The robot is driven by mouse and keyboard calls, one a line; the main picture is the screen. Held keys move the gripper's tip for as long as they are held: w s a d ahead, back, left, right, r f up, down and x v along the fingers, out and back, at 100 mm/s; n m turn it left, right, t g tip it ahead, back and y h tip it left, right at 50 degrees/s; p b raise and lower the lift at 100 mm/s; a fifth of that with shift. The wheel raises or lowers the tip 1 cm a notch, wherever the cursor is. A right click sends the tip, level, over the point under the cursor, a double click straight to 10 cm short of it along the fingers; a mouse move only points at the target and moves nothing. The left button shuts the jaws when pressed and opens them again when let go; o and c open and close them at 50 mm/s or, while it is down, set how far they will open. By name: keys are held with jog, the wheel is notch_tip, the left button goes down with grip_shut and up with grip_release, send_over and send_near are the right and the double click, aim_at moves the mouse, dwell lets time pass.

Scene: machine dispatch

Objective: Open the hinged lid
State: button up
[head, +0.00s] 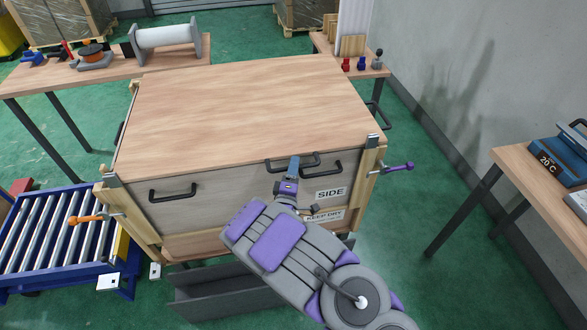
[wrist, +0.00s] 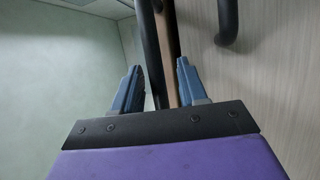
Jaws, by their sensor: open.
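A large wooden crate (head: 230,198) stands in front of me with its flat wooden lid (head: 240,105) lying down on top. A black bar handle (head: 280,168) sits at the lid's front edge, right of centre. My gripper (head: 293,166) is at this handle, with blue fingers. In the wrist view, my open gripper (wrist: 158,70) has the dark handle bar (wrist: 150,50) and the wooden lid edge (wrist: 171,50) between its fingers in the picture. I cannot tell whether either finger touches the bar. My arm hides part of the crate's front.
Black handles (head: 172,193) are on the crate's front; the right one shows in the wrist view (wrist: 227,22). An orange-handled clamp (head: 88,218) and a purple-handled clamp (head: 397,167) stick out at the front corners. A roller conveyor (head: 60,235) stands left, a table (head: 540,195) right.

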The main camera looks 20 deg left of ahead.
jog(key=shift+w+r, duration=0.1)
jog(key=shift+w, duration=0.1)
jog(key=shift+c, duration=0.4)
grip_shut()
